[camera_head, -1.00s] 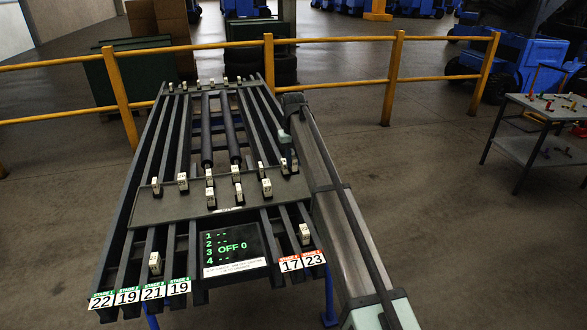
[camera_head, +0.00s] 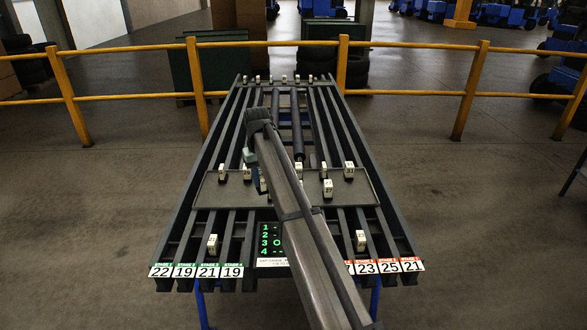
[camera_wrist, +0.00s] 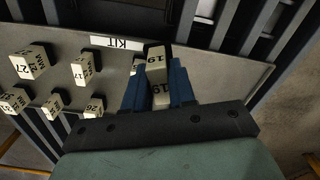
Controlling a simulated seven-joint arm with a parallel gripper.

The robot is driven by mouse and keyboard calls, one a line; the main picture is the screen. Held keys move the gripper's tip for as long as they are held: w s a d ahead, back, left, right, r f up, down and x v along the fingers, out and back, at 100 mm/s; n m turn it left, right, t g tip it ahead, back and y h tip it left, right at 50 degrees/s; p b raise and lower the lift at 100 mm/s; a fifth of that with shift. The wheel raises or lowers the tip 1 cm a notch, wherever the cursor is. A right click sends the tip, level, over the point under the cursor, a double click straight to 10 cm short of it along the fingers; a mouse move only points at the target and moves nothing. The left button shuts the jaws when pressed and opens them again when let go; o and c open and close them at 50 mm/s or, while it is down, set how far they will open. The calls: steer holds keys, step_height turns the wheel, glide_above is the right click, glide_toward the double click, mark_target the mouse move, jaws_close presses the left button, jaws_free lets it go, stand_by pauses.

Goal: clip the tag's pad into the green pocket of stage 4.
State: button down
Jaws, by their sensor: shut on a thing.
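In the wrist view my gripper (camera_wrist: 160,92) has its blue fingers shut on a pale tag (camera_wrist: 161,98) marked 19. A second face marked 19 (camera_wrist: 156,66) shows just beyond it; I cannot tell whether it is part of the same piece. The held tag is above or at the edge of the dark kit tray (camera_wrist: 205,68); contact is unclear. In the head view my arm hides the fingers and the tag. The green stage 4 card (camera_head: 231,271) reads 19, at the front left of the rail fixture. I cannot make out its pocket.
Several pale numbered blocks (camera_wrist: 30,62) stand on the tray, left of my gripper in the wrist view. Single blocks stand on the front rails at left (camera_head: 212,245) and right (camera_head: 360,241). My arm partly covers the display (camera_head: 270,240). A yellow railing (camera_head: 410,93) runs behind.

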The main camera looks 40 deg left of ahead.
steer(key=s+f+m, duration=0.2)
steer(key=s+m, duration=0.2)
steer(key=s, duration=0.6)
steer(key=shift+s, duration=0.3)
steer(key=shift+f, duration=4.5)
steer(key=shift+d+f, duration=0.2)
steer(key=shift+f, duration=0.55)
steer(key=c, duration=1.1)
jaws_free()
steer(key=shift+s, duration=0.1)
steer(key=shift+o, duration=0.7)
steer(key=shift+r, duration=0.1)
steer(key=shift+o, duration=0.5)
step_height(320, 180, up, 15)
